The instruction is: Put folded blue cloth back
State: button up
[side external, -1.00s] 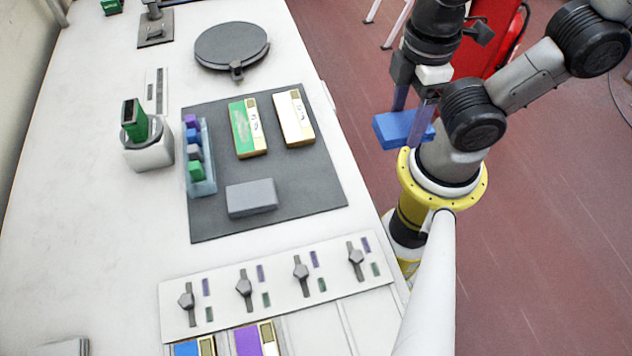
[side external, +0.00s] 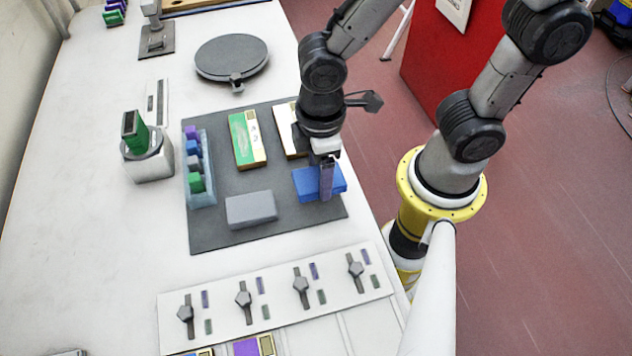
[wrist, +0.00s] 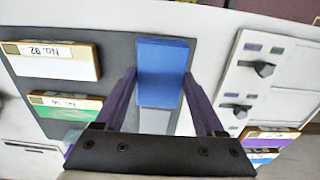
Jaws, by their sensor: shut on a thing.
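The folded blue cloth (side external: 308,184) is a flat blue block over the right part of the dark grey mat (side external: 232,229). My gripper (side external: 327,194) is shut on it, pointing down, with one finger in front of the cloth. In the wrist view the cloth (wrist: 162,72) lies between the two finger tips of my gripper (wrist: 160,78). I cannot tell whether the cloth touches the mat. A grey folded block (side external: 251,209) lies on the mat to its left.
A green-and-white box (side external: 247,140) and a white box (side external: 288,128), partly hidden by my arm, lie behind on the mat. A clear rack (side external: 201,190) of coloured blocks stands at the mat's left. A slider panel (side external: 275,292) lies in front.

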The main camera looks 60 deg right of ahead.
aim_at(316, 177)
jog(key=shift+w+a+f, duration=0.1)
jog(key=shift+w+f, duration=0.1)
jog(key=shift+f, duration=0.15)
jog(key=shift+a+f, duration=0.1)
jog(key=shift+f, duration=1.5)
jog(key=shift+f, duration=0.15)
jog(key=o, duration=1.2)
jog(key=shift+c, duration=0.2)
notch_tip(316, 177, up, 12)
jog(key=shift+w, duration=0.1)
jog(key=shift+d+r, duration=0.2)
jog(key=shift+r, duration=0.1)
jog(key=s+d+r+m+t, duration=0.1)
jog(key=d+r+m+t, duration=0.1)
jog(key=d, duration=0.5)
jog(key=s+d+r+m+t, duration=0.2)
jog(key=d+r+m+t, duration=0.1)
jog(key=d+r+m, duration=0.2)
jog(key=shift+s+d+r+m+t, duration=0.2)
jog(key=shift+s+d+m+t, duration=0.1)
jog(key=shift+d+m, duration=0.7)
